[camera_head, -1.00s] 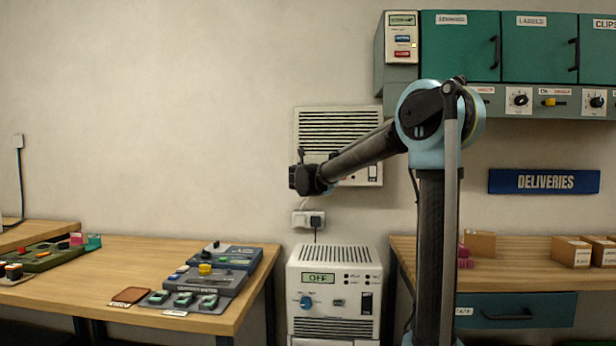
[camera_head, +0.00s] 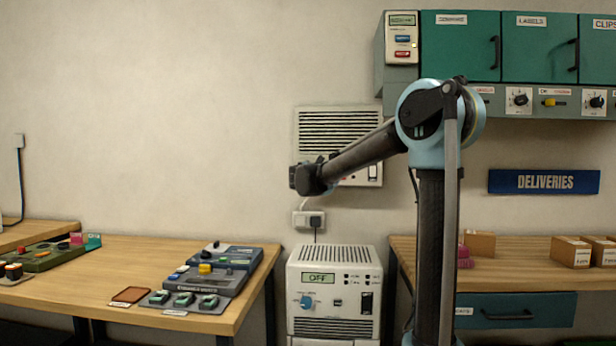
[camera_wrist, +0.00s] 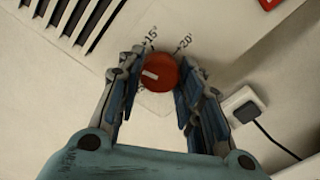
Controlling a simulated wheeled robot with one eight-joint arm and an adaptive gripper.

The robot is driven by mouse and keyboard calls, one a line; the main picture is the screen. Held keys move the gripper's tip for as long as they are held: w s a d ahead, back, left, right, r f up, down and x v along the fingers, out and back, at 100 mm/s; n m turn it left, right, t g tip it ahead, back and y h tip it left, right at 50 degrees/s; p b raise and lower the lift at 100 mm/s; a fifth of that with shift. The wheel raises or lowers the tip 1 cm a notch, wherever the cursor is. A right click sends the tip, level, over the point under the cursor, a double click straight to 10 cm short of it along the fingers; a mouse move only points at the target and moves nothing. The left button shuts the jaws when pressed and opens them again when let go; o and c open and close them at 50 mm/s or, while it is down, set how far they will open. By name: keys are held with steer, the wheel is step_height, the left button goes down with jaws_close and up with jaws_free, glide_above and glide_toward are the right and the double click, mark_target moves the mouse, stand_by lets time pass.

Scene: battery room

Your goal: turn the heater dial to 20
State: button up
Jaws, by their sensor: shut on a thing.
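The heater (camera_head: 340,128) is a cream wall unit with a dark slatted vent; my forearm crosses its lower part. Its red round dial (camera_wrist: 158,72) shows in the wrist view with a short white pointer mark on its left half, directed left in the picture. Printed labels "15" and "20" stand above the dial, "20" at its upper right; other marks are partly hidden by the left finger. My gripper (camera_wrist: 157,82) has a finger on each side of the dial and is shut on it. In the head view my gripper (camera_head: 300,178) is at the heater's lower left, hiding the dial.
A wall socket with a plug (camera_wrist: 244,104) and cable is close to the right finger. Below stands a white unit (camera_head: 335,290) reading "OFF" with a blue knob. A wooden bench (camera_head: 80,290) with control boxes is at left; another bench and green cabinets are at right.

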steer(key=shift+f+m, duration=0.2)
steer(key=shift+m, duration=10.3)
steer(key=o, duration=1.1)
steer(key=shift+c, duration=0.2)
steer(key=s, duration=1.1)
steer(key=shift+s+a, duration=0.2)
steer(key=shift+s, duration=0.2)
